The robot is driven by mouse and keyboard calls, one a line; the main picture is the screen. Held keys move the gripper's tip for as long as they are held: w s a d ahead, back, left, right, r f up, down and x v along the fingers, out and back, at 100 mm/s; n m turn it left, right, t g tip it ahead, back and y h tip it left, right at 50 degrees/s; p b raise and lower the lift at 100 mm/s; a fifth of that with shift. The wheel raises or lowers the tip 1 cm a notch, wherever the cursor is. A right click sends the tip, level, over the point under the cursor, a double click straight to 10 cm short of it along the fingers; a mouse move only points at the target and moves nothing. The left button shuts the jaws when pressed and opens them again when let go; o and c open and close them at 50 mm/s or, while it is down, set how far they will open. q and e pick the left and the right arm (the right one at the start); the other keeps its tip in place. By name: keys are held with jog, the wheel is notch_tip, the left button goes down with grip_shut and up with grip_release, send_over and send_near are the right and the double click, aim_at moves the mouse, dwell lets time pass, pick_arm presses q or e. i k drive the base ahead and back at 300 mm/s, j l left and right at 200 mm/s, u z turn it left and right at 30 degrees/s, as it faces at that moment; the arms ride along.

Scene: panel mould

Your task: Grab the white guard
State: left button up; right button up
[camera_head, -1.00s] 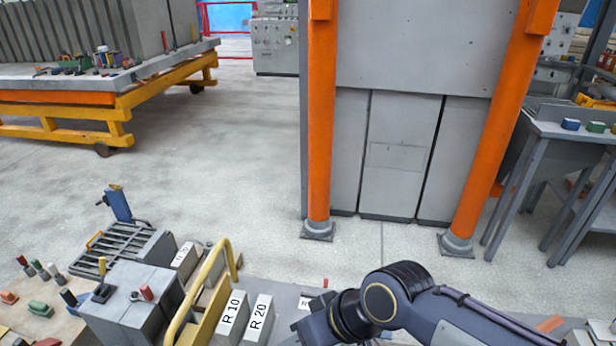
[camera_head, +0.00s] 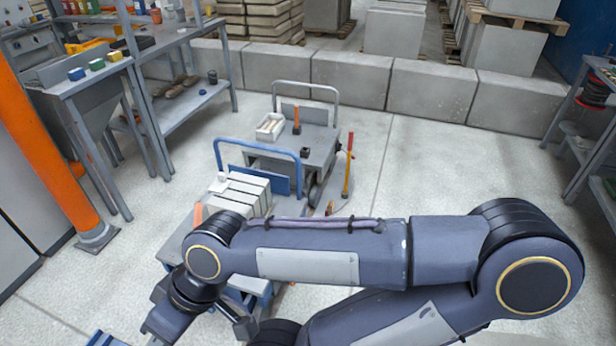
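I cannot single out the white guard with certainty. A small white piece (camera_head: 218,184) lies on the left end of a row of pale blocks (camera_head: 245,192) on the near cart, and I cannot tell whether it is the guard. My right arm crosses the lower half of the view from the right and hides part of that cart. Its hand end (camera_head: 168,318) points down at the lower left, and its fingers are not clear. The white piece stands apart from it, farther back. My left gripper is not in view.
A blue-handled cart (camera_head: 245,142) and a grey cart (camera_head: 322,140) stand mid-floor. A workbench (camera_head: 150,50) and an orange post (camera_head: 45,150) are at left. A low concrete block wall (camera_head: 430,95) closes the back.

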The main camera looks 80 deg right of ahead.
aim_at(221, 184)
jog(key=z, duration=1.95)
jog(key=i+l+u, duration=0.1)
jog(key=u, duration=0.35)
jog(key=l+u, duration=0.15)
jog(key=u, duration=0.3)
jog(key=i+l+u, duration=0.1)
jog(key=u, duration=0.35)
jog(key=l+u, duration=0.2)
jog(key=u, duration=0.3)
jog(key=l+u, duration=0.15)
jog(key=l, duration=0.3)
jog(key=k+l+u, duration=0.2)
jog(key=l, duration=0.2)
jog(key=l+u, duration=0.15)
jog(key=l, duration=0.3)
jog(key=k+l+u, duration=0.2)
jog(key=l, duration=0.2)
jog(key=k+l+u, duration=0.15)
jog(key=l, duration=0.25)
jog(key=k+l, duration=0.1)
jog(key=l, duration=0.2)
jog(key=k+l, duration=0.1)
jog(key=l, duration=0.2)
jog(key=k+l, duration=0.1)
jog(key=l, duration=0.2)
